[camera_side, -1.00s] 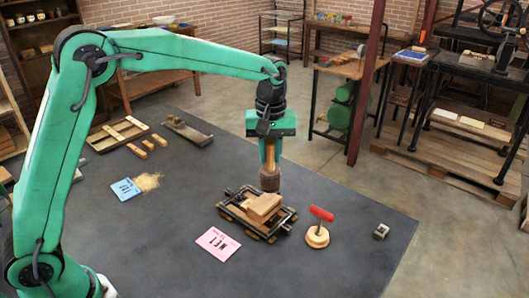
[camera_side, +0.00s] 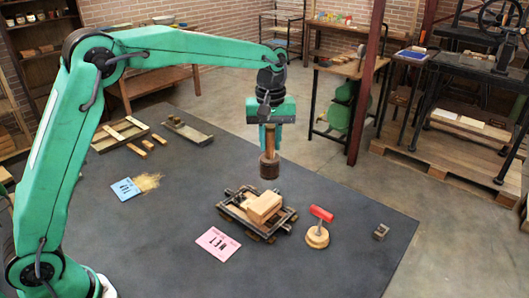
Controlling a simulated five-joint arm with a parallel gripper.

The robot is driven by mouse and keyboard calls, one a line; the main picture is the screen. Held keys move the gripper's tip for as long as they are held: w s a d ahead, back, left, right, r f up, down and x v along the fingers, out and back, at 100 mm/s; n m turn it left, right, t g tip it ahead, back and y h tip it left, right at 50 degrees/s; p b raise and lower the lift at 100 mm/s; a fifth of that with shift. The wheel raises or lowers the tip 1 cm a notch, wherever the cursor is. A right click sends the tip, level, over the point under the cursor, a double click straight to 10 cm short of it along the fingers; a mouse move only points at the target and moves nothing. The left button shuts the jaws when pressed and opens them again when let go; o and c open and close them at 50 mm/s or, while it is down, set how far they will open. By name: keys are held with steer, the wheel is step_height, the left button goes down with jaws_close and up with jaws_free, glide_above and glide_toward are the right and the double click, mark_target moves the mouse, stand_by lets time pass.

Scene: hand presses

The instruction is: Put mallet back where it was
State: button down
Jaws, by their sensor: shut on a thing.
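The mallet (camera_side: 269,166) hangs upright from my gripper (camera_side: 270,132), with its dark round head at the bottom and its wooden handle between the fingers. My gripper is shut on the handle. The mallet head is in the air above the back part of the small dark frame (camera_side: 277,233), which has wooden blocks (camera_side: 264,206) on it. From this view I cannot tell the exact height of the head over the frame.
A red-handled tool on a round wooden base (camera_side: 317,237) stands right of the frame, with a small metal block (camera_side: 380,231) beyond. A pink card (camera_side: 218,243) lies in front. A blue card (camera_side: 125,190), straw, a wooden tray (camera_side: 120,133) and wood pieces lie left. The mat's middle is clear.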

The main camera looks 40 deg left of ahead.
steer(key=w+a+f, duration=0.8)
steer(key=a+f, duration=0.3)
steer(key=a, duration=0.3)
steer(key=shift+w+f, duration=0.2)
steer(key=shift+f, duration=0.1)
stand_by(0.7)
steer(key=shift+a+f, duration=0.1)
steer(key=shift+f, duration=0.05)
steer(key=c, duration=1.2)
jaws_free()
steer(key=shift+c, duration=0.2)
step_height(320, 180, up, 12)
